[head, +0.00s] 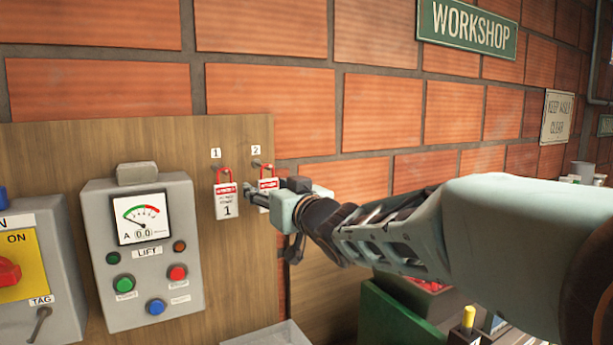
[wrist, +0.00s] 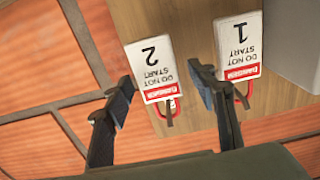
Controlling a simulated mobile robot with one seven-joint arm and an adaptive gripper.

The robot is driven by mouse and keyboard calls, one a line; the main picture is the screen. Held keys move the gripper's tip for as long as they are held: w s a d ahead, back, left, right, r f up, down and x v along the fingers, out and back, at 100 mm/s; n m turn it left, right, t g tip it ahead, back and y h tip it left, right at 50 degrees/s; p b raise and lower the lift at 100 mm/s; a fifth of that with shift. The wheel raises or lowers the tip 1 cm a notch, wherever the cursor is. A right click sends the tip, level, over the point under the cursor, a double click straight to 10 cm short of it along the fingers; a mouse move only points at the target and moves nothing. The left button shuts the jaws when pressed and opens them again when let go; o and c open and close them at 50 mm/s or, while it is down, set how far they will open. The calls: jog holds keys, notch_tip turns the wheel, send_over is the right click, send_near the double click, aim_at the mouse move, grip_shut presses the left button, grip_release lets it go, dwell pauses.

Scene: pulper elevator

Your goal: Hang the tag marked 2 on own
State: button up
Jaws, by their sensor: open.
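The tag marked 2 (wrist: 150,68) is a white card with a red danger band and a red loop. In the head view this tag (head: 268,184) hangs at the peg under the label 2 (head: 256,151), its lower part hidden by my gripper (head: 254,192). In the wrist view my gripper (wrist: 158,76) is open, with one finger on each side of tag 2 and a gap on both sides. The tag marked 1 (head: 227,203) hangs at the peg under the label 1, to the left. It also shows in the wrist view (wrist: 239,45), just beyond the right finger.
The pegs are on a wooden board (head: 120,140) on a brick wall. A grey lift control box (head: 143,250) is left of the tags, with a yellow switch box (head: 25,262) further left. A grey tray (head: 270,335) is below, and a green bin (head: 390,315) lower right.

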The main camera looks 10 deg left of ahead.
notch_tip(320, 180, up, 10)
jog(key=shift+f, duration=0.2)
